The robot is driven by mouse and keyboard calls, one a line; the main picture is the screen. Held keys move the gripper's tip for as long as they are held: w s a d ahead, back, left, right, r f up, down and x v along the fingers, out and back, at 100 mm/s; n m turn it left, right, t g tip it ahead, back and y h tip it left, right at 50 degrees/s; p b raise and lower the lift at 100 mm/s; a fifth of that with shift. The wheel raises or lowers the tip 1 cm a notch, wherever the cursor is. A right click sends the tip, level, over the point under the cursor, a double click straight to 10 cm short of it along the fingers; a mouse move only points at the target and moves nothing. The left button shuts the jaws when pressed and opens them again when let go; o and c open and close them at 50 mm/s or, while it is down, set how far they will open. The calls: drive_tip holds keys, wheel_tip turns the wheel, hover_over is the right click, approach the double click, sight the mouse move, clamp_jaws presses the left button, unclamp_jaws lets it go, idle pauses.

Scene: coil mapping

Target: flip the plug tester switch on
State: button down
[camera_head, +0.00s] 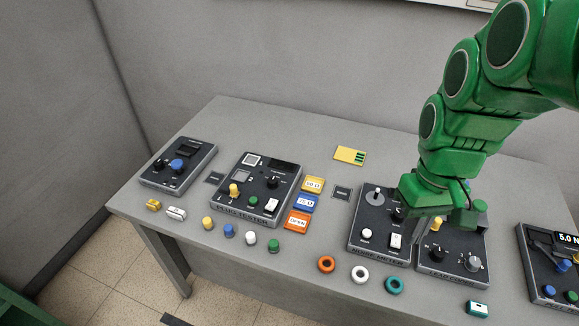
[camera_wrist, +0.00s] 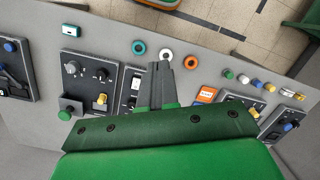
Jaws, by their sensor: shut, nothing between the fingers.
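The plug tester (camera_head: 258,186) is a dark box left of centre on the bench in the head view. Its white rocker switch (camera_head: 271,205) sits at the box's front right corner; I cannot tell which way it is tipped. A yellow plug-like part (camera_head: 234,190) and a black knob (camera_head: 272,182) are also on its face. My gripper (camera_wrist: 161,80) is shut and empty in the wrist view. In the head view my green arm hangs over the meter boxes, to the right of the plug tester and apart from it. My gripper body hides part of the tester in the wrist view.
A meter box (camera_head: 367,238) and another box (camera_head: 470,262) stand under my arm. One more box (camera_head: 176,165) is at the far left. Colour cards (camera_head: 305,203), several pegs and rings (camera_head: 326,264) lie nearby. The bench's back is mostly clear.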

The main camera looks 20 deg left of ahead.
drive_tip(key=w+a+n, duration=0.4)
drive_tip(key=w+a, duration=0.4)
drive_tip(key=n, duration=0.9)
hover_over(270, 207)
drive_tip(key=w, duration=0.3)
wheel_tip(270, 207, down, 9)
drive_tip(key=shift+s+f, duration=0.1)
drive_tip(key=shift+s, duration=0.05)
drive_tip(key=f, duration=0.4)
drive_tip(key=s+f, duration=0.1)
drive_tip(key=f, duration=0.4)
drive_tip(key=s+f, duration=0.1)
drive_tip(key=f, duration=0.3)
drive_tip(key=shift+f, duration=0.4)
